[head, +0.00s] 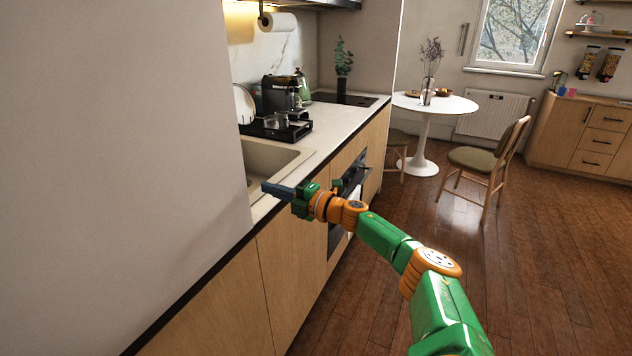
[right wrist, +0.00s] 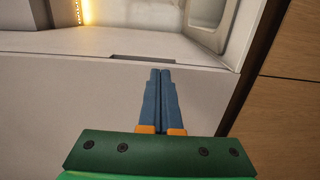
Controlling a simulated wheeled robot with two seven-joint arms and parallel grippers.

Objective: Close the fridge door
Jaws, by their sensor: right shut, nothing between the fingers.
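A large plain pale panel (head: 110,150) fills the left of the head view. I cannot tell whether it is the fridge door or a side of its housing; no handle or open gap shows there. My right gripper (head: 266,187) is near its right edge, above the counter front by the sink, fingers pointing left. In the right wrist view the gripper (right wrist: 160,72) has its blue fingers shut together and empty, over a pale flat surface (right wrist: 60,110). I cannot tell whether they touch it. My left gripper is not in view.
A sink (head: 268,160) and a counter (head: 345,117) with a coffee machine (head: 280,95) lie behind my right gripper. Wooden cabinets (head: 290,250) stand below. A round table (head: 440,103) and chair (head: 485,160) are farther back. The wooden floor (head: 540,270) at right is clear.

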